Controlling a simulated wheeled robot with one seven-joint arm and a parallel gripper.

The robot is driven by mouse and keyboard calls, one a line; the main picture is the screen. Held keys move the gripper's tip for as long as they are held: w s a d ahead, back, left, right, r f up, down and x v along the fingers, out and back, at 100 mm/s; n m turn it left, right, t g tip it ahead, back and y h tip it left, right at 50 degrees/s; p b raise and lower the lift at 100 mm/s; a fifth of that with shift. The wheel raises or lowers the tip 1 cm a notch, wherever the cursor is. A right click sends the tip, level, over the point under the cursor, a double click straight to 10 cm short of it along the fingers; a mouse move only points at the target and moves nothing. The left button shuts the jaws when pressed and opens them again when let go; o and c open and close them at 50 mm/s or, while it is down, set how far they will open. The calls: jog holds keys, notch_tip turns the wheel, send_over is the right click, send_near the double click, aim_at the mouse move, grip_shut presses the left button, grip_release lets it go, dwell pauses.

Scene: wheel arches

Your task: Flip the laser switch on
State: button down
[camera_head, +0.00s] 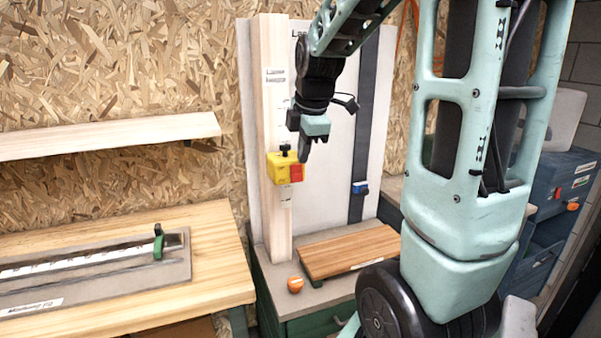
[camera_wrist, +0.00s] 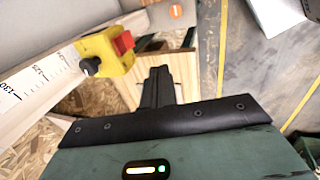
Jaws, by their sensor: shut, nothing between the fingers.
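A yellow box (camera_head: 274,171) with a red part (camera_head: 296,173) on its front and a black knob (camera_head: 285,150) on top is mounted on the upright pale wooden post. I cannot tell which of these parts is the laser switch. In the wrist view, the yellow box (camera_wrist: 103,50) is left of my fingers, with its red part (camera_wrist: 123,42) and black knob (camera_wrist: 90,66) in clear sight. My gripper (camera_head: 304,157) is shut and empty, pointing down just right of the box and near knob height. Its closed fingers (camera_wrist: 159,82) show apart from the box in the wrist view.
The wooden post (camera_head: 274,80) stands against a white panel (camera_head: 335,150) with a dark strip bearing a blue piece (camera_head: 360,187). A workbench (camera_head: 215,250) with a measuring jig stands left, under a shelf (camera_head: 110,136).

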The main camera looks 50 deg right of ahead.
aim_at(297, 173)
jog(key=shift+s+d+r, duration=0.15)
jog(key=shift+s+d, duration=0.05)
jog(key=shift+d, duration=0.35)
jog(key=shift+s+d+r, duration=0.15)
jog(key=shift+s+d, duration=0.05)
jog(key=shift+d, duration=0.3)
jog(key=w+d+f+p, duration=0.3)
jog(key=w+f, duration=0.3)
jog(key=f, duration=0.4)
jog(key=shift+d+p, duration=0.35)
jog(key=shift+p, duration=0.1)
jog(key=shift+w+f+b, duration=0.1)
jog(key=shift+b, duration=0.2)
